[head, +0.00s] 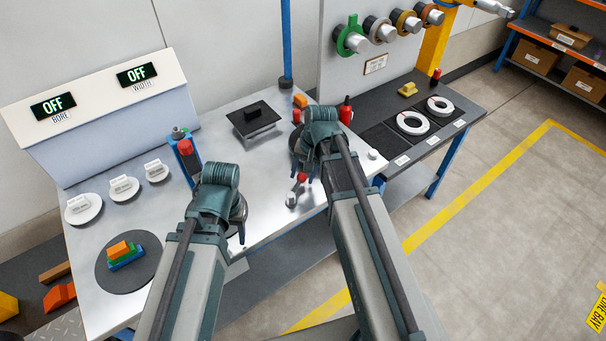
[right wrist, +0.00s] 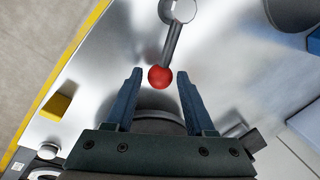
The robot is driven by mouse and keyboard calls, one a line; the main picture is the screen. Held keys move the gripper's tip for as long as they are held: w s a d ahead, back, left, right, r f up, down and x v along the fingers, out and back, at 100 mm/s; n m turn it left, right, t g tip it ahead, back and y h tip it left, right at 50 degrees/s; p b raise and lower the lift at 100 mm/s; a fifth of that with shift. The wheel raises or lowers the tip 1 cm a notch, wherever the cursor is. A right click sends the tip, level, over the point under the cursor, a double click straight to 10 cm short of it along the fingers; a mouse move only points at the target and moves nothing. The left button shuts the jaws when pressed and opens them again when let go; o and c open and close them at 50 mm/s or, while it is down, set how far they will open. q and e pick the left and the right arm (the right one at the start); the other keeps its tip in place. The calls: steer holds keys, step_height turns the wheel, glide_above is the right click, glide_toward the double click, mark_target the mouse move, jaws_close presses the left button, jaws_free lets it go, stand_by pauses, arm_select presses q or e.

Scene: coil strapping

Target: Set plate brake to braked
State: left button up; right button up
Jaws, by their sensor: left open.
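A short metal lever with a red ball knob (head: 302,177) stands near the front edge of the steel bench; it looks like the plate brake. No braked or free marking is readable on it. In the right wrist view the red knob (right wrist: 160,77) sits between the tips of my right gripper (right wrist: 158,80), with a gap on both sides. The lever runs up to its round pivot (right wrist: 178,10). In the head view my right gripper (head: 304,160) is mostly hidden by its arm. My left gripper (head: 239,215) is over the bench's front edge, open, largely hidden by its wrist.
A dark round plate (head: 110,279) holds stacked coloured blocks. A blue device with a red knob (head: 184,145) stands left of the lever, near white discs (head: 83,209). Two displays (head: 53,106) read OFF.

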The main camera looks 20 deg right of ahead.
jaws_close()
stand_by(1.1)
